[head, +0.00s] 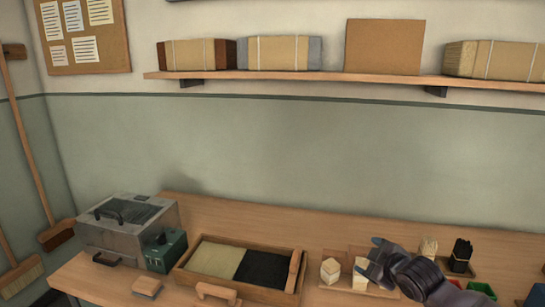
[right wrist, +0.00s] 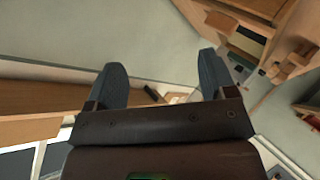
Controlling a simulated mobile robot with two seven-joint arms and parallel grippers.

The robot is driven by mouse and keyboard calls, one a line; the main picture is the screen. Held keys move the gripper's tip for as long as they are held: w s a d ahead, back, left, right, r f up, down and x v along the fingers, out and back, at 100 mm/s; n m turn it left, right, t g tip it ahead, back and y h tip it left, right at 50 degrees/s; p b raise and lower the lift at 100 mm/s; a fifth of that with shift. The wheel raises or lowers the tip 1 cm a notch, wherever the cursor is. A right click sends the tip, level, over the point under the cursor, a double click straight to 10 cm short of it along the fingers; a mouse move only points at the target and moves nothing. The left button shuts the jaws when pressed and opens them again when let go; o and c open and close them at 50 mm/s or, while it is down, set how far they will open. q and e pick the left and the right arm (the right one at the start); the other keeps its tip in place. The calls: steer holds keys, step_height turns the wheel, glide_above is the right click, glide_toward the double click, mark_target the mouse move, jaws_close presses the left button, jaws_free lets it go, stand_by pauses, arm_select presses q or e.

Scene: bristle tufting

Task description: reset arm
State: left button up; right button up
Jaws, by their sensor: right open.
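My right gripper (head: 372,263) shows at the lower right of the head view, raised over the right part of the workbench (head: 215,212). In the right wrist view its two dark fingers (right wrist: 160,82) stand wide apart. Nothing is between them, so the gripper is open and empty. In the head view it partly hides the small things behind it on the bench. My left gripper is in neither view.
A wooden tray (head: 297,270) holds tan and black bristle in two sections. Left of it stand a grey metal box (head: 125,226) and a green box (head: 165,251). Pale blocks (head: 330,270) and dark bristle tufts (head: 462,252) stand near the right gripper. A shelf (head: 300,80) runs above.

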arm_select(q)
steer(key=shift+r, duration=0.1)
arm_select(e)
steer(key=s+d+f+m+h, duration=0.1)
steer(key=s+f+m, duration=0.2)
steer(key=s+f, duration=0.4)
steer(key=s+d+f+m+h, duration=0.1)
steer(key=s+f+m, duration=0.3)
steer(key=s, duration=1.1)
steer(key=s+f+m+g+h, duration=0.1)
steer(key=s+f+m, duration=0.3)
steer(key=s+f, duration=0.6)
steer(key=shift+s+d+h, duration=0.4)
steer(key=shift+s, duration=0.55)
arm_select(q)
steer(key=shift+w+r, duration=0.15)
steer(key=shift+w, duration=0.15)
arm_select(e)
steer(key=shift+f, duration=0.1)
